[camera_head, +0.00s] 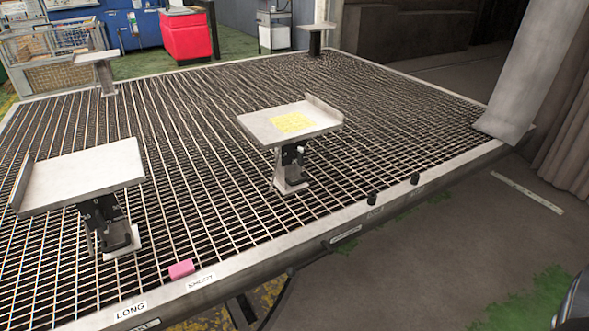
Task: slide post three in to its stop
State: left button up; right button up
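Several posts with flat top plates stand on a grated table (190,200). The near left post (85,178) has a wide grey plate with a raised left lip, and a dark scaled bracket and handle below. A far left post (97,57) and a far right post (316,28) are smaller in view. I cannot read any number that marks post three. Neither of my grippers is in view.
A pink block (181,269) lies near the front rail, by labels reading LONG (130,311) and SHORT (200,282). Two dark knobs (372,198) (414,179) stand on the rail. A grey panel (530,70) stands at the right corner. Floor in front is mostly clear.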

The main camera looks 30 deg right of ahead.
aim_at(288, 179)
jog(key=u, duration=0.95)
jog(key=k, duration=0.2)
jog(key=z, duration=1.9)
jog(key=i, duration=1.05)
jog(key=u, duration=0.65)
jog(key=i, duration=0.75)
jog(key=u, duration=0.5)
